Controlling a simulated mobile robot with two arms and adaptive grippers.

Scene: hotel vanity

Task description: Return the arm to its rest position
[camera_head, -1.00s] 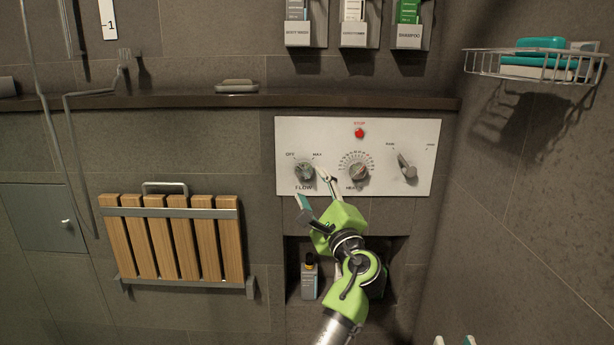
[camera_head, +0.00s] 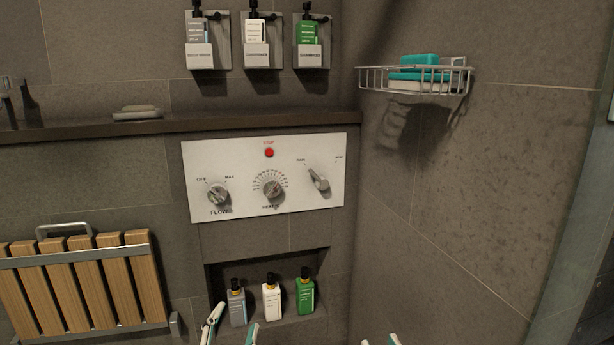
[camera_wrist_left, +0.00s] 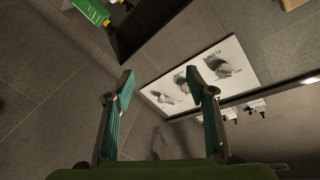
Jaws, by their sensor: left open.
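My left gripper (camera_head: 231,328) is at the bottom of the head view, in front of the wall niche. Its two fingertips are apart and nothing is between them. In the left wrist view the same gripper (camera_wrist_left: 164,88) has its teal-padded fingers spread and empty, with the control panel (camera_wrist_left: 205,75) beyond them. My right gripper (camera_head: 380,341) shows only its two tips, apart, at the bottom edge of the head view. The control panel (camera_head: 327,200) on the wall has a flow knob (camera_head: 218,194), a heat knob (camera_head: 272,189), a lever knob (camera_head: 319,180) and a red stop button (camera_head: 269,152).
The niche (camera_head: 213,277) holds grey, white and green bottles. A folded slatted wooden seat (camera_head: 88,283) is at the left. A ledge (camera_head: 75,132) carries a soap dish (camera_head: 137,112). A wire basket (camera_head: 370,79) hangs on the right wall. Bottle holders (camera_head: 198,56) are above.

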